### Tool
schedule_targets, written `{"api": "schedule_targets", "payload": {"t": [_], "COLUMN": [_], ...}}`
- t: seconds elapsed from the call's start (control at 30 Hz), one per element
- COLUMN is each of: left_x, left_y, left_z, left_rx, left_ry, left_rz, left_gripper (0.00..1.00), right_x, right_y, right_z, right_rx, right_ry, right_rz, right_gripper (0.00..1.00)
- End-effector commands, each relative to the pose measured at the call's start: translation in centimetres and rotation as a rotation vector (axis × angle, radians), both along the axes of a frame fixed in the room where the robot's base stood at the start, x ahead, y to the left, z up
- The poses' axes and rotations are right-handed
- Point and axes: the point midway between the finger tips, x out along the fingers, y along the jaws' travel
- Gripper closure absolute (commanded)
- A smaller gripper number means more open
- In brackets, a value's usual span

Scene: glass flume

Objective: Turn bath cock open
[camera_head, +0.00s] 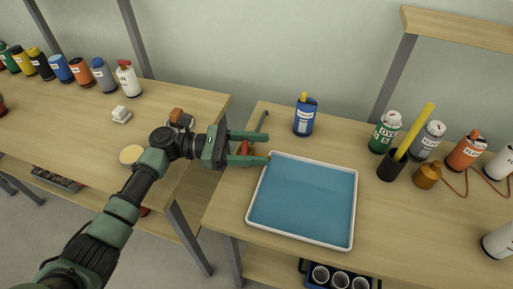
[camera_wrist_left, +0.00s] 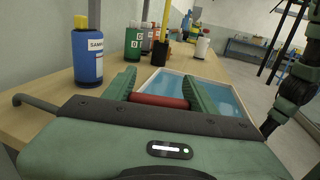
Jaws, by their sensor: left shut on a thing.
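The bath is a white-rimmed tray (camera_head: 352,215) of blue liquid on the right bench. The bath cock's red handle (camera_head: 245,147) shows at the tray's left side. My left gripper (camera_head: 262,149) reaches in from the left, with its fingers on either side of the handle. In the left wrist view the red bar (camera_wrist_left: 158,101) lies crosswise between the two green fingers (camera_wrist_left: 162,88), and the gripper is shut on it. The handle's base is hidden by the gripper. My right gripper is not in view.
A blue sample bottle (camera_head: 305,116) stands behind the tray. A grey bent rod (camera_head: 262,121) is close by the gripper. A black cup (camera_head: 391,165) with a yellow stick and several bottles stand to the right. A gap separates the two benches.

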Motion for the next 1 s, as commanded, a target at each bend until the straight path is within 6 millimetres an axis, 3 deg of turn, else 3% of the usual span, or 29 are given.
{"api": "schedule_targets", "payload": {"t": [0.13,0.17,0.23,0.6,1.0], "left_x": [0.0,0.0,0.0,0.0,0.5], "left_y": [0.0,0.0,0.0,0.4,6.6], "left_z": [0.0,0.0,0.0,-0.1,-0.2], "left_rx": [-0.002,-0.002,-0.002,0.000,0.000], "left_ry": [0.001,0.001,0.001,0.001,0.001], "left_rz": [0.000,0.000,0.000,0.002,0.003], "left_gripper": [0.84,0.38,0.22,0.22,0.22], "right_x": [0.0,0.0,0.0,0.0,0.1], "right_y": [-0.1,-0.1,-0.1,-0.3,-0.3], "right_z": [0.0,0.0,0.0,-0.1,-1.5], "right_rx": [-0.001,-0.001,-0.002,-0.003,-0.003], "right_ry": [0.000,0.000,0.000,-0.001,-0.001], "right_rz": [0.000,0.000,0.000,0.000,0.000], "right_gripper": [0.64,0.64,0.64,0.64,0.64]}}
